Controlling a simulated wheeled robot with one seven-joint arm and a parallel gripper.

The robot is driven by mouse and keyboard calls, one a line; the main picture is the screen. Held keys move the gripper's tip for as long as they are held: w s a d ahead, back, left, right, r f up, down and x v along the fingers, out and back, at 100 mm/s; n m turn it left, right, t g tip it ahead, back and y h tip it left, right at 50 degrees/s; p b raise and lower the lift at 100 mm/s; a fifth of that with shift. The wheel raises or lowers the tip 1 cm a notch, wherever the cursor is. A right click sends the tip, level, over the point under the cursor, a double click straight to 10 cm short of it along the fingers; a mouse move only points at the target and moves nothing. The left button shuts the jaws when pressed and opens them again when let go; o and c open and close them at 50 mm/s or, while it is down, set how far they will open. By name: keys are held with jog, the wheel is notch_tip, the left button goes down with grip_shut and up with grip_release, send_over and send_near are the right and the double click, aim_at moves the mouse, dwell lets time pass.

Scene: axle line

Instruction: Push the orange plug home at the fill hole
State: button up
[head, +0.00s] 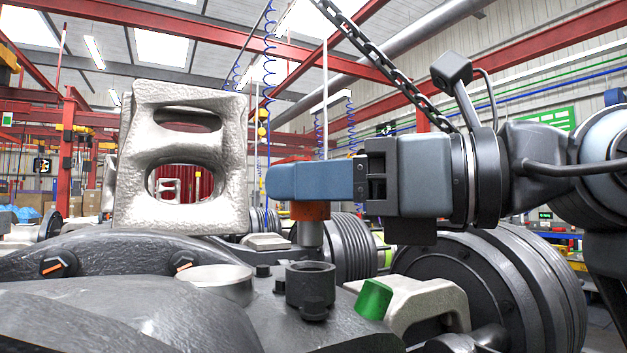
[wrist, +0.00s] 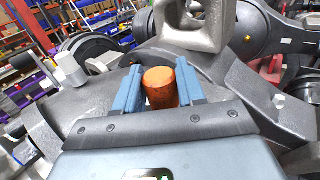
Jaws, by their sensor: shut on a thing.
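My gripper (head: 290,182) is level and shut on the orange plug. In the head view the plug's orange head (head: 311,210) shows below the blue fingers, with its grey shank (head: 312,234) pointing down. In the wrist view the orange top (wrist: 161,88) stands between the two blue fingers. A dark round collar with an open top (head: 310,283) stands on the casting below the plug, and a gap shows between it and the shank. It looks like the fill hole, but its inside is hidden. I cannot tell from the head view whether the plug is centred over it.
A large pale cast bracket (head: 190,213) stands to the left of my fingers. A green-capped piece (head: 373,299) and a pale arched casting (head: 425,300) sit right of the collar. A pale round cup (head: 215,282) sits left. A chain (head: 385,70) hangs above my gripper.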

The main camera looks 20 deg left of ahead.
aim_at(315, 231)
jog(key=shift+f, duration=0.15)
jog(key=shift+f+b, duration=0.35)
jog(key=shift+b, duration=0.05)
jog(key=shift+f+b, duration=1.15)
jog(key=shift+f, duration=0.4)
jog(key=o, duration=1.2)
jog(key=d, duration=0.4)
jog(key=d+b, duration=0.1)
jog(key=d, duration=0.2)
jog(key=shift+s+d+r, duration=0.1)
jog(key=shift+s+d, duration=0.1)
jog(key=shift+d, duration=0.2)
jog(key=shift+d, duration=0.15)
